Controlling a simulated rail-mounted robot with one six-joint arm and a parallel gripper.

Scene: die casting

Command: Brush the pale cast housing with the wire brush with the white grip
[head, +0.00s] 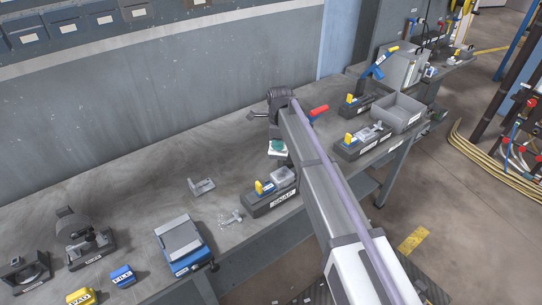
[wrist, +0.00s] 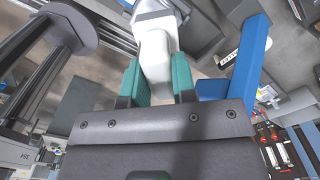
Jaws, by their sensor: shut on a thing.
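My gripper (wrist: 157,72) has teal fingers and is shut on a white grip (wrist: 156,48), which I take for the wire brush's. In the wrist view the white piece runs up from between the fingers to a wider white and grey end; no bristles can be made out. In the head view my gripper (head: 278,145) is small and partly hidden by my arm, above the bench, with white just below the teal. A pale grey casting (head: 201,187) lies on the bench left of it, and another small pale piece (head: 232,217) lies nearer. I cannot tell which is the housing.
A dark tray marked SNAP (head: 284,198) stands at the bench's front edge. A blue and grey vise-like fixture (head: 181,245) stands to its left. A red-handled thing (head: 318,111) and an open grey bin (head: 398,111) are to the right. The bench's back left is clear.

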